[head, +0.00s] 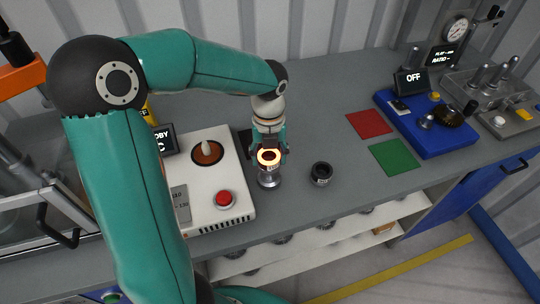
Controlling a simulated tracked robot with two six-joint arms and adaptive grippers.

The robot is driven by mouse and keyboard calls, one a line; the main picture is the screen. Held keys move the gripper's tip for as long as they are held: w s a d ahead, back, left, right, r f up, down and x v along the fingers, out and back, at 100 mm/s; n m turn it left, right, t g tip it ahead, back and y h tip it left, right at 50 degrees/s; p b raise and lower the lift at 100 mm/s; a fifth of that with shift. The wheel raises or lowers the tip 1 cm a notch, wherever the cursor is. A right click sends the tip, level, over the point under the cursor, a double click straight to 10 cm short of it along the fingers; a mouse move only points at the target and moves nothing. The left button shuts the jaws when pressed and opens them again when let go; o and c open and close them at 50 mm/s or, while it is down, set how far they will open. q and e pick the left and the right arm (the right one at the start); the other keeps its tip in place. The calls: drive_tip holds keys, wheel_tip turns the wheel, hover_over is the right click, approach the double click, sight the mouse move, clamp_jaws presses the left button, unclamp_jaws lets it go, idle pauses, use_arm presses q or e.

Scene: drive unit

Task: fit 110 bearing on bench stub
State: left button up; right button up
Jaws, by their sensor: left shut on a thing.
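A bearing (269,158) glows orange and shows as a ring at the front of the bench. My left gripper (269,148) is shut on the bearing from behind and points down. A silver bench stub (269,180) stands upright on the bench directly below the bearing in the picture. I cannot tell whether the bearing sits around the stub's top or hovers just above it. The gripper's fingers partly hide behind the bearing. My right gripper is not in view.
A white heater unit (238,188) with a red button (224,198) stands left of the stub. A dark round part (321,174) stands close on the right. Red (369,124) and green (394,157) mats and a blue-based device (430,125) lie further right. Bench between is clear.

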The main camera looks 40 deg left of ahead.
sight(269, 165)
use_arm(q)
drive_tip(key=shift+f+b, duration=0.6)
drive_tip(key=shift+f, duration=0.35)
drive_tip(key=shift+f, duration=0.15)
drive_tip(key=shift+f+b, duration=0.95)
drive_tip(key=shift+f, duration=0.1)
drive_tip(key=shift+r, duration=0.1)
drive_tip(key=o, duration=1.2)
drive_tip(key=shift+c, duration=0.2)
wheel_tip(269, 165, up, 7)
drive_tip(key=p, duration=0.6)
drive_tip(key=shift+p, duration=0.3)
